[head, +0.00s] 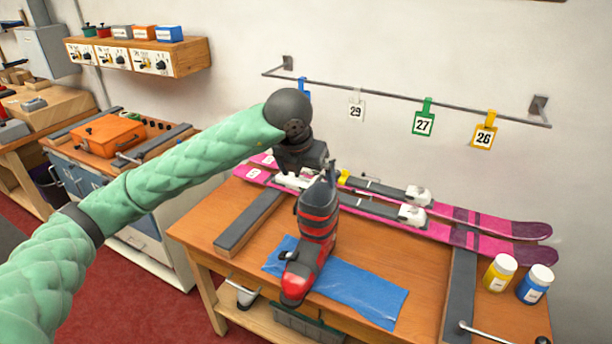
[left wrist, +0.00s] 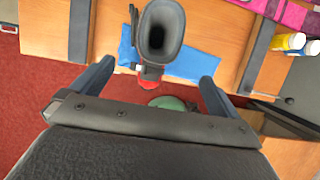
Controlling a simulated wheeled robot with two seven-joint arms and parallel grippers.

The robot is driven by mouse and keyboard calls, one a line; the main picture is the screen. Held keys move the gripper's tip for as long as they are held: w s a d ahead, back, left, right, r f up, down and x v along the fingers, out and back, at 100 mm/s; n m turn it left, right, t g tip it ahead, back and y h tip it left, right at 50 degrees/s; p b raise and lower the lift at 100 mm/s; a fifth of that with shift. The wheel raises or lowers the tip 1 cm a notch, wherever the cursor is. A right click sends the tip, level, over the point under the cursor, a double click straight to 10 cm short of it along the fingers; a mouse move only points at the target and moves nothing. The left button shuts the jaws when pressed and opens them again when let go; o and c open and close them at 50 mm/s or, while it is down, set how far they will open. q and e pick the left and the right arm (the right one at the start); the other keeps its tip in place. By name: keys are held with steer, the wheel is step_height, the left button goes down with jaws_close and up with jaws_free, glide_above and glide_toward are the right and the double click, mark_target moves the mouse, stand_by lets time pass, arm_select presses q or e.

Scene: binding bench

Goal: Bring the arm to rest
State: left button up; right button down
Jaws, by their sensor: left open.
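My left arm reaches in from the left in the head view. Its gripper (head: 312,172) is over the bench, just behind and above the top of a dark grey and red ski boot (head: 318,215). The boot stands on a blue cloth (head: 365,295) on the wooden bench (head: 415,255). In the left wrist view the gripper (left wrist: 154,76) is open, with its two fingers wide apart. The boot (left wrist: 160,28) shows beyond and between them, with gaps to both fingers. Nothing is held. My right gripper is not in view.
Pink skis (head: 470,235) with bindings lie along the back of the bench. A yellow bottle (head: 499,273) and a blue bottle (head: 535,284) stand at the right. Number tags hang from a wall rail (head: 390,95). An orange case (head: 107,135) sits on the left cabinet.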

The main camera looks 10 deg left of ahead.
arm_select(q)
steer(key=shift+s+r, duration=0.1)
steer(key=shift+r, duration=0.2)
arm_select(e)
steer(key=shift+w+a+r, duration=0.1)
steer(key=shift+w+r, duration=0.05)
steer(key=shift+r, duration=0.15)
